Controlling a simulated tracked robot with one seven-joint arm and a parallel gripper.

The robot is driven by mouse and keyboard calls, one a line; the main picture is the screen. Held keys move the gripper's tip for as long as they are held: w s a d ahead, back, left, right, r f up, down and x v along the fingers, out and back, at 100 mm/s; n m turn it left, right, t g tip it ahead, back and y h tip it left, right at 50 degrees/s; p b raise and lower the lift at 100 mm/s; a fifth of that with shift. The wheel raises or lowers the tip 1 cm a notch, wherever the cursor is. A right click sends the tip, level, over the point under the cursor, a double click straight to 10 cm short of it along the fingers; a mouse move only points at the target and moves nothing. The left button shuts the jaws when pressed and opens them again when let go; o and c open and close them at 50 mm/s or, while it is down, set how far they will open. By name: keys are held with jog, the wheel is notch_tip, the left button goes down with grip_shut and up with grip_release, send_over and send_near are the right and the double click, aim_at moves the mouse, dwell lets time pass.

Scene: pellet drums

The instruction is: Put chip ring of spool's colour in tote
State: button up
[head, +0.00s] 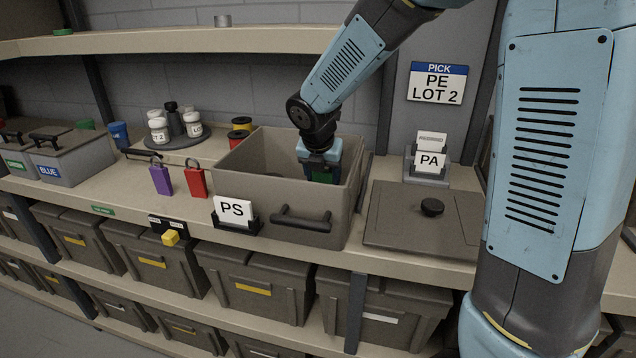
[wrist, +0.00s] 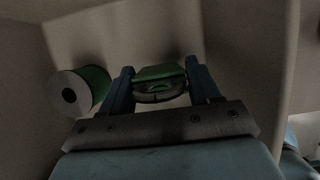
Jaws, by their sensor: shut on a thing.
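My gripper (head: 322,168) is down inside the grey open tote (head: 270,184), below its rim. In the wrist view my gripper (wrist: 160,88) is shut on a green chip ring (wrist: 160,75), whose green also shows in the head view (head: 323,177). A spool (wrist: 80,90) with a pale flange and green winding lies in the tote, left of my gripper and apart from it. A purple chip ring (head: 160,179) and a red chip ring (head: 195,182) stand on the shelf left of the tote. Whether the held ring touches the tote floor I cannot tell.
A PS card (head: 235,210) stands before the tote. A turntable (head: 178,139) with bottles is farther left.

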jog(key=shift+f, duration=1.2)
jog(key=shift+f, duration=0.1)
jog(key=o, duration=1.2)
jog(key=shift+c, duration=0.2)
